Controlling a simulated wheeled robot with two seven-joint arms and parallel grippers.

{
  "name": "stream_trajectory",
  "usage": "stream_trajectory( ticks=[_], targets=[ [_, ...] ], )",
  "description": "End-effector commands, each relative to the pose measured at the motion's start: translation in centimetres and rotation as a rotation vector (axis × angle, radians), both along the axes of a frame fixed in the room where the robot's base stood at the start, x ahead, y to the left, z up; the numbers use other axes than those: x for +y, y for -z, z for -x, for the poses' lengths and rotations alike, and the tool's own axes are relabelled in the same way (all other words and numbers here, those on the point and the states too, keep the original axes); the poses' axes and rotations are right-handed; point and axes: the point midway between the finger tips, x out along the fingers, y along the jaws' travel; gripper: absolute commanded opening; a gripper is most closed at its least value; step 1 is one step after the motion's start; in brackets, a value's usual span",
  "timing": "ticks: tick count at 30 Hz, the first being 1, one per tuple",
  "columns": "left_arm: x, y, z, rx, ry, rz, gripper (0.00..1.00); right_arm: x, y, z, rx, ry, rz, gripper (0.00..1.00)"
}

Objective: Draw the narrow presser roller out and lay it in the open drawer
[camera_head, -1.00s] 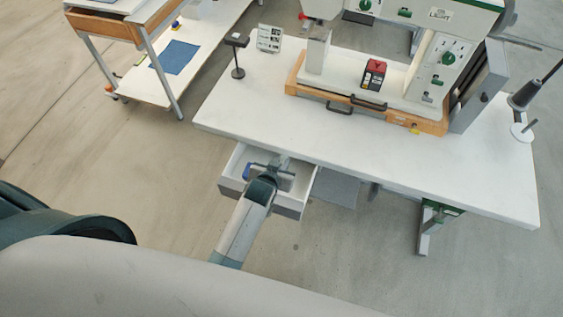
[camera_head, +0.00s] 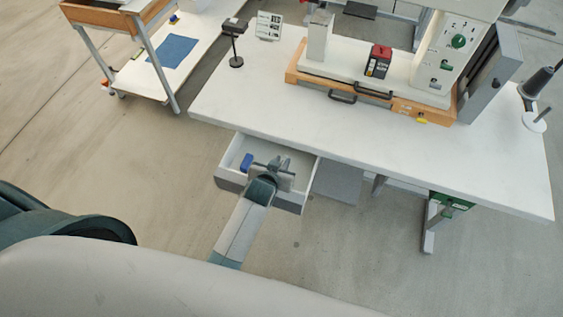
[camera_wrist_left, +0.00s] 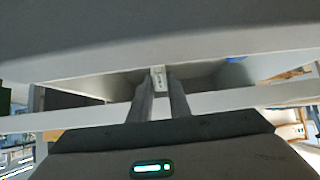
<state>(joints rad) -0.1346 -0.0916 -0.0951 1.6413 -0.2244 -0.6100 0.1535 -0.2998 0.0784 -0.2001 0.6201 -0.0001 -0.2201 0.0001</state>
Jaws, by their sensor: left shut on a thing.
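The open white drawer (camera_head: 290,203) juts out under the table's front edge. My left gripper (camera_head: 275,166) is over the drawer's opening, its arm passing above the drawer front. In the left wrist view its two fingers (camera_wrist_left: 159,90) are shut on a small pale piece, which I take to be the narrow presser roller (camera_wrist_left: 158,78). It sits at the fingertips, by the drawer's rim. In the head view the gripper hides most of it, and I cannot tell whether it touches the drawer floor. My right gripper is out of view.
A blue object (camera_head: 247,162) lies at the drawer's left side. The white table (camera_head: 400,155) carries the press in its orange-edged base (camera_head: 410,108), a red-and-black box (camera_head: 379,61) and a small black stand (camera_head: 236,62). A trolley (camera_head: 150,75) stands at the left. Floor in front is clear.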

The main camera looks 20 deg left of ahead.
Motion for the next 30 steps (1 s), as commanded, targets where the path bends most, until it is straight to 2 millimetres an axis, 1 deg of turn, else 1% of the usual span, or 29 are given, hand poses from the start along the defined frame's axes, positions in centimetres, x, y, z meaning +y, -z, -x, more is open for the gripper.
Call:
stream_trajectory(
  ticks=[1,5,21,22,23,24,30],
  targets=[
    [0.0,0.31,0.0,-0.001,0.0,0.0,0.0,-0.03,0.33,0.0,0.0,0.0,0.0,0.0],
    [-0.01,0.46,-0.01,-0.001,0.0,0.0,0.0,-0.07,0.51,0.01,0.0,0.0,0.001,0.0],
    [0.0,0.45,-0.01,0.0,0.0,0.0,0.0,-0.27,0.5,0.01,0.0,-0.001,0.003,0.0],
    [0.0,0.45,-0.01,0.0,0.0,0.0,0.21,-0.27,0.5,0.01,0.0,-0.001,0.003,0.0],
    [0.0,0.45,-0.01,0.0,0.0,0.0,0.28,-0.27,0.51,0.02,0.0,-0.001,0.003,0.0],
    [0.0,0.45,-0.01,0.0,0.0,0.0,0.38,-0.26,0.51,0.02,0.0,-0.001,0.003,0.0],
    [0.0,0.46,-0.01,0.0,0.0,0.0,0.38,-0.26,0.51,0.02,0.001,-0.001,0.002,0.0]
  ],
)
